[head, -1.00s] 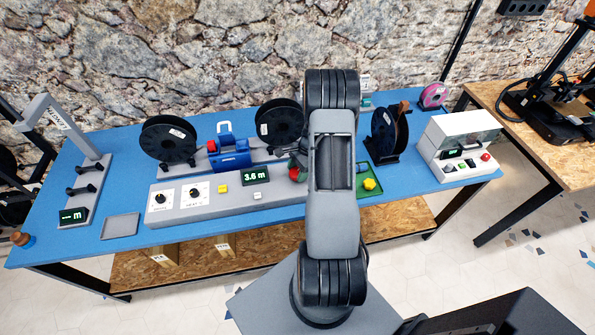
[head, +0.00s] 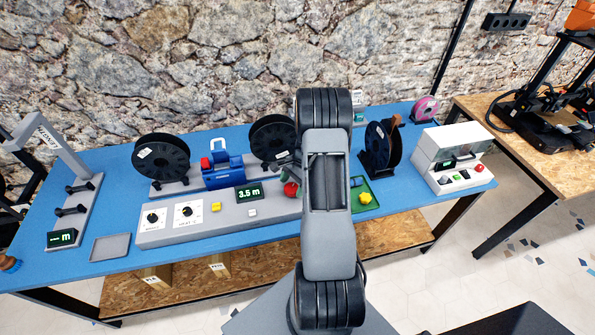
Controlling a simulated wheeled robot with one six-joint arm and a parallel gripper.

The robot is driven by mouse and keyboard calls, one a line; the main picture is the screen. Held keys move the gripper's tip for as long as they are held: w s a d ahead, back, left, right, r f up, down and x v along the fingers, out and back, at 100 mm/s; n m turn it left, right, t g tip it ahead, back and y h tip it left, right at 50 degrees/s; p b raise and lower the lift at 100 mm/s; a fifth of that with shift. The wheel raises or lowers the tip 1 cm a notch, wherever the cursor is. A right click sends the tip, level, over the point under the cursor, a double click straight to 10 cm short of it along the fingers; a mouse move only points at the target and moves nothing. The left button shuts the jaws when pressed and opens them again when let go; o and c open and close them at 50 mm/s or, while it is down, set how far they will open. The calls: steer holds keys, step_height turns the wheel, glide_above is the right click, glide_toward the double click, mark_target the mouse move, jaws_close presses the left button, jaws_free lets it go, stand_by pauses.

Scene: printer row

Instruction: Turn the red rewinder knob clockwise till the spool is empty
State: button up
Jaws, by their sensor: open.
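The red knob (head: 291,189) is at the right end of the grey rewinder base (head: 225,224), partly covered by my arm. My gripper (head: 289,175) is at the knob, mostly hidden behind my arm; its jaws are open, and I cannot tell whether they touch the knob. Two black spools stand on the rewinder, a left spool (head: 161,157) and a right spool (head: 272,138), with a blue unit (head: 222,171) between them. How much filament each holds is unclear. The green display (head: 248,192) seems to read 3.5 m.
On the blue table (head: 80,225), a grey tray (head: 110,247) lies at left. A green tray (head: 374,202) with a yellow piece (head: 365,198), a dark spool on a stand (head: 379,148) and a white box with buttons (head: 452,158) are right of my arm.

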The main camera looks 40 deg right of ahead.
steer(key=b+v, duration=0.1)
steer(key=v, duration=1.2)
steer(key=shift+b, duration=0.3)
steer(key=shift+a, duration=0.1)
steer(key=s+a+r+n+t+h, duration=0.1)
steer(key=s+a+r+n, duration=0.3)
steer(key=a+n, duration=0.2)
steer(key=s+a+r+n+t+h, duration=0.2)
steer(key=s+a+r+n, duration=0.2)
steer(key=a, duration=0.7)
steer(key=s+a+r+n+t+h, duration=0.1)
steer(key=s+a+r+n, duration=0.3)
steer(key=a+n, duration=0.3)
steer(key=shift+s+a+r+n+t+h, duration=0.3)
steer(key=shift+a+r+n, duration=0.1)
steer(key=shift+a, duration=0.7)
